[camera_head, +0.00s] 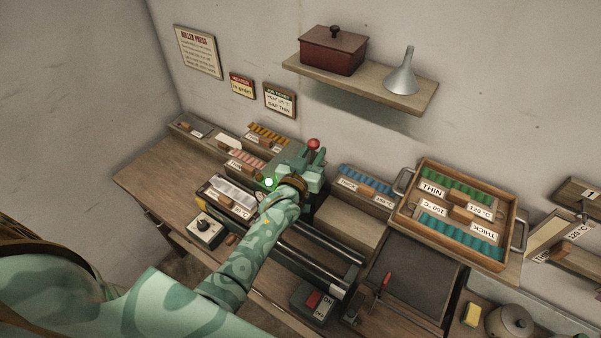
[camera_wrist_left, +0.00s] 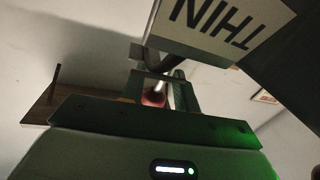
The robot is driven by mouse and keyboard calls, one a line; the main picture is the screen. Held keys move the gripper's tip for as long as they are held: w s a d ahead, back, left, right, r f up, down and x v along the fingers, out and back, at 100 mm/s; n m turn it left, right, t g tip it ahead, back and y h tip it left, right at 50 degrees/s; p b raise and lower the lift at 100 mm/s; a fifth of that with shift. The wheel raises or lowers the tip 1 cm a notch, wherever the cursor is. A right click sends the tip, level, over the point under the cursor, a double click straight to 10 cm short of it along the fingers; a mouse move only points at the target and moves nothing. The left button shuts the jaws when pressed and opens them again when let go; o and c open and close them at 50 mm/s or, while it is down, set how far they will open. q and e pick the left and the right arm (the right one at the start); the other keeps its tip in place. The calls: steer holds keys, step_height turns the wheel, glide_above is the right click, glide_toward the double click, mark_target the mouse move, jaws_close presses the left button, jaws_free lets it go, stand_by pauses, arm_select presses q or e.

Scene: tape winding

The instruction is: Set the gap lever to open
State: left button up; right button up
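The gap lever shows as a red ball knob (camera_head: 313,144) on the green roller press in the head view. The wrist view also shows the red knob (camera_wrist_left: 154,97) and a bit of pale metal rod. My left gripper (camera_head: 311,158) is at the lever, its two green fingers apart with the knob between or just beyond their tips. In the left wrist view the gripper (camera_wrist_left: 160,88) looks open, with a gap beside the knob; contact is unclear. A "THIN" label (camera_wrist_left: 228,25) appears upside down close by. My gripper hides most of the lever and its scale. My right gripper is out of view.
The press rollers (camera_head: 318,252) and an ON/OFF switch box (camera_head: 313,303) lie in front. Racks of coloured pieces (camera_head: 366,183) flank the press, with a wooden tray (camera_head: 512,215) at right. A wall shelf (camera_head: 420,101) holds a red box and a funnel.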

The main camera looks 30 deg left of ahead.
arm_select(q)
steer(key=s, duration=1.4)
steer(key=shift+s+d+b, duration=0.3)
steer(key=shift+d+b, duration=0.05)
steer(key=shift+b, duration=0.05)
steer(key=shift+c, duration=1)
steer(key=a+f+b, duration=0.1)
steer(key=s+a+f, duration=0.1)
steer(key=shift+a+m+b, duration=0.3)
steer(key=shift+a+b, duration=0.05)
steer(key=shift+b, duration=0.05)
jaws_close()
steer(key=a+r+n+g+h+b, duration=0.1)
steer(key=a+r+n+h+b, duration=0.25)
steer(key=a+n, duration=0.45)
steer(key=s+d+r+n+h, duration=0.1)
steer(key=d+r+n+h, duration=0.15)
steer(key=d+n, duration=0.3)
steer(key=shift+n+g, duration=0.25)
steer(key=shift+g, duration=0.05)
steer(key=x, duration=0.4)
steer(key=p+x, duration=0.1)
steer(key=x, duration=0.4)
steer(key=a+p+x, duration=0.1)
steer(key=x, duration=0.3)
steer(key=shift+w, duration=0.4)
